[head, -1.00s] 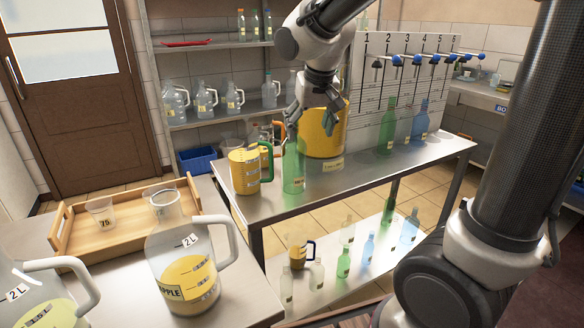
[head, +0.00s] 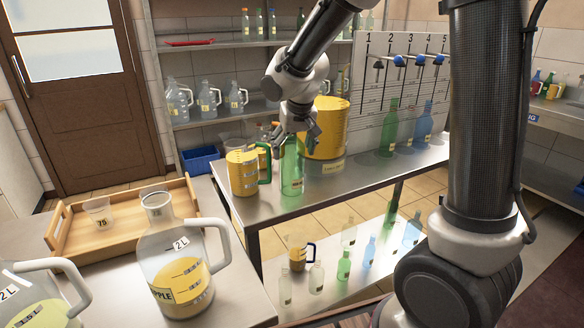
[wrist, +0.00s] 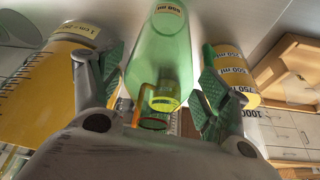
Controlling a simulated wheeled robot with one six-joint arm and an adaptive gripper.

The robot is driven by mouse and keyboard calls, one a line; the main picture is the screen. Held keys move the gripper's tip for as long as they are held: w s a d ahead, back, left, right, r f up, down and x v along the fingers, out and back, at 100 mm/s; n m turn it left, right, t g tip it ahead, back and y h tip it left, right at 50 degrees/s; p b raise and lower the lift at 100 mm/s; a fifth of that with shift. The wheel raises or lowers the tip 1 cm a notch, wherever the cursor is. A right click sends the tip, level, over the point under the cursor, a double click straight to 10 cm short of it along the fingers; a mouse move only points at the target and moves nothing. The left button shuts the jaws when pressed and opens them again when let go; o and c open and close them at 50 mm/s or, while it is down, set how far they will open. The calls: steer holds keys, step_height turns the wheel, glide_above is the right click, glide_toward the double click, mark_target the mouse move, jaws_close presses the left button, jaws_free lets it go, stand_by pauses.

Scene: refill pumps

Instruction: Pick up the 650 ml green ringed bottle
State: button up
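A green bottle (head: 291,175) stands upright on the steel table, near its left end, beside the yellow-filled jug with a green handle. In the wrist view the green bottle (wrist: 163,60) has a pale label that seems to read 650 ml, and a yellowish rim at its mouth. My gripper (head: 296,136) is at the bottle's neck, pointing down. In the wrist view my gripper (wrist: 158,85) is open, one green-padded finger on each side of the bottle, with visible gaps. The bottle's top is partly hidden by the gripper in the head view.
The yellow-filled jug (head: 243,173) stands close on the left, a large yellow container (head: 327,130) close behind right. Another green bottle (head: 389,130) and a blue one (head: 424,124) stand farther right. Several small bottles occupy the lower shelf (head: 330,290). The table's front right is clear.

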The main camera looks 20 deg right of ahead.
steer(key=c, duration=1.4)
steer(key=shift+r, duration=0.1)
